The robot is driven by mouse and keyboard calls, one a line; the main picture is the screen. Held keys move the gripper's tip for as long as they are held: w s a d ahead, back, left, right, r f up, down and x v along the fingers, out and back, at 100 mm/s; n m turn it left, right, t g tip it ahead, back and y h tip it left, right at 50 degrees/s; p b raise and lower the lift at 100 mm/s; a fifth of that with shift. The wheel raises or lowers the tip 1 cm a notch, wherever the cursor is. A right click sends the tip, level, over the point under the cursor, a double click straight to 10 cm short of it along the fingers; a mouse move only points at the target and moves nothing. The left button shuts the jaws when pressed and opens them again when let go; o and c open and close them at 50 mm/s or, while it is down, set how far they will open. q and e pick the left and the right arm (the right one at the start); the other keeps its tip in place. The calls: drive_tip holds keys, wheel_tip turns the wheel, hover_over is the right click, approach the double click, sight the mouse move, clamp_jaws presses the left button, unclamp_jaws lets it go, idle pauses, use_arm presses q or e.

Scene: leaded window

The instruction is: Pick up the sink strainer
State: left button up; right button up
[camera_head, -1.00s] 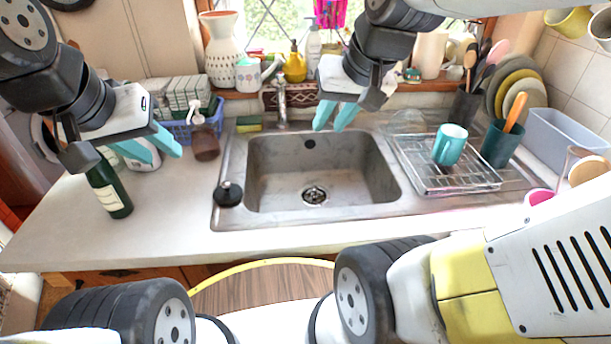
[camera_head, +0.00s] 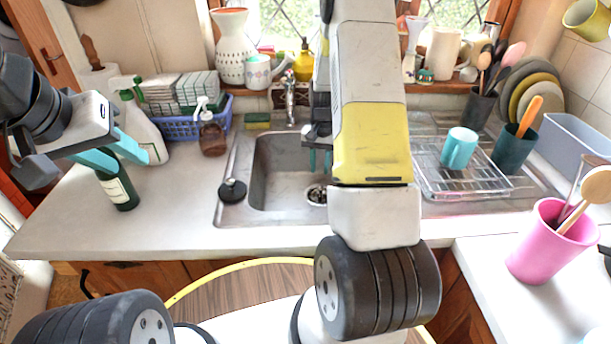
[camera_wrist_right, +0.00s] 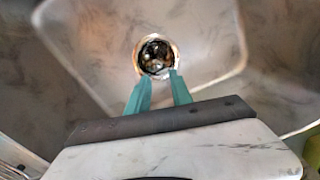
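The sink strainer (camera_head: 317,194) is a small round metal piece seated in the drain on the sink's floor. My right forearm partly covers it in the head view. In the right wrist view the strainer (camera_wrist_right: 155,56) shows as a shiny, dark-centred disc just beyond the fingertips. My right gripper (camera_head: 320,163) is inside the sink basin (camera_head: 275,170), above the strainer. Its teal fingers (camera_wrist_right: 161,82) are apart with nothing between them; contact with the strainer cannot be told.
A black knobbed disc (camera_head: 232,190) lies on the sink's left rim. A dark green bottle (camera_head: 117,186) and a spray bottle (camera_head: 143,125) stand near my left gripper. A wire rack (camera_head: 465,183) with a teal mug (camera_head: 459,148) is right of the basin. The left counter front is clear.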

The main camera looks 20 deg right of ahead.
sight(320, 187)
drive_tip(key=f, duration=0.9)
drive_tip(key=shift+s+d+f, duration=0.1)
drive_tip(key=shift+s+f, duration=0.2)
drive_tip(key=shift+f, duration=0.05)
clamp_jaws()
